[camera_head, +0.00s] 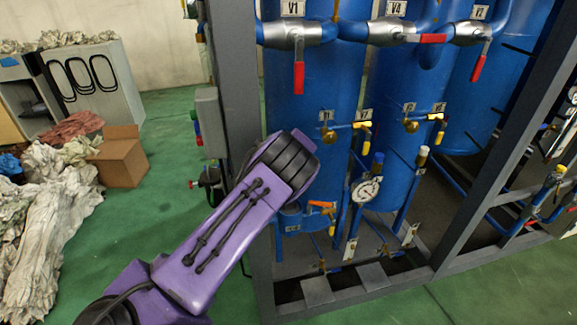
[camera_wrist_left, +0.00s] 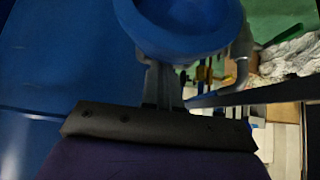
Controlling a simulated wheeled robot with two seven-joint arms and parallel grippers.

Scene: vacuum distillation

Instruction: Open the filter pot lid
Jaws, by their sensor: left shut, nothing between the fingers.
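My left arm comes in from the left in the head view; its gripper is hidden there behind the wrist. In the left wrist view my left gripper (camera_wrist_left: 163,82) is shut and empty. Its fingertips reach up to a round blue part (camera_wrist_left: 185,40) with a rim, probably the filter pot; I cannot tell whether they touch it. In the head view a small blue pot (camera_head: 292,222), likely the filter pot, sits low beside the grey post, partly hidden by my wrist. I cannot make out its lid clearly. My right gripper is not in view.
A grey frame post (camera_head: 236,90) stands close to my left wrist. Blue tanks (camera_head: 312,95) carry valves with red handles (camera_head: 299,78), and a pressure gauge (camera_head: 367,190) sits lower down. A cardboard box (camera_head: 121,160) and crumpled sheets lie at the left. Green floor between is clear.

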